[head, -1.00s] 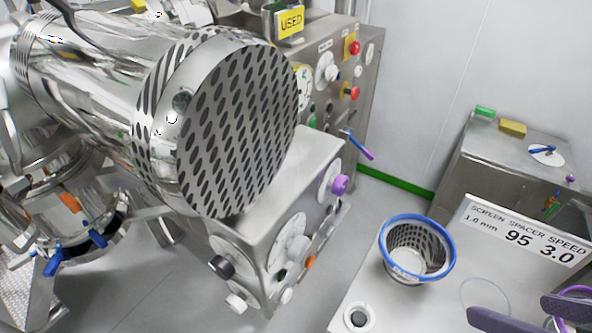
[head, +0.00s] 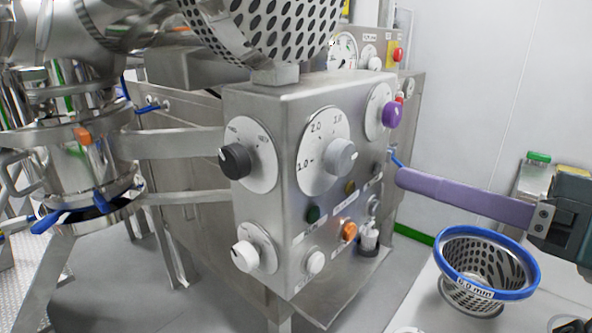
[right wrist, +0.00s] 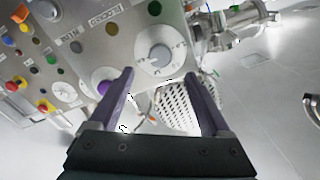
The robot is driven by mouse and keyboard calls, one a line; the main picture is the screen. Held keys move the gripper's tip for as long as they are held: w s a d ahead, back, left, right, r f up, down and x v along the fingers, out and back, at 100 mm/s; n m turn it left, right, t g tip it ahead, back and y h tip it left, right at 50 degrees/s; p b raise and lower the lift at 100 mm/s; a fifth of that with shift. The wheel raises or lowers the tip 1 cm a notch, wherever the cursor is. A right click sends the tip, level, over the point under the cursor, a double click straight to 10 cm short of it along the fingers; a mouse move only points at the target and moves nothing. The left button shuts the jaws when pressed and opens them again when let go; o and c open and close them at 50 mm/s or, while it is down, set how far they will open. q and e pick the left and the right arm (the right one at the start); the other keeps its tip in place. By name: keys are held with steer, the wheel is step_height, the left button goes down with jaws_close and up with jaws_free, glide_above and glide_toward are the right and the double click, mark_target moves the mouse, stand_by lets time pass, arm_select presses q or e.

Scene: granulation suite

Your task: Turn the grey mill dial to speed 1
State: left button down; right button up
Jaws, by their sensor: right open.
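The grey mill dial (head: 341,157) sits on a round white scale plate on the front of the steel control box (head: 265,105). Its scale shows 1.0 at left, 2.0 at upper left and another number at the top. I cannot tell which number its mark points to. My right gripper (head: 398,178) comes in from the right, with one purple finger showing, its tip apart from the dial. In the right wrist view the open purple fingers (right wrist: 160,75) spread on both sides, with the grey dial (right wrist: 160,56) beyond and between them. My left gripper is not in view.
A purple knob (head: 392,115) stands right of the dial, a black knob (head: 235,160) left, and a white knob (head: 245,256) lower left. An orange button (head: 349,231) is below. A blue-rimmed perforated basket (head: 487,271) stands on the bench. A perforated mill screen (head: 275,22) hangs above.

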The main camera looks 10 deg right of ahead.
mark_target(348, 160)
steer(key=p+x, duration=0.1)
steer(key=x, duration=0.8)
jaws_close()
stand_by(0.5)
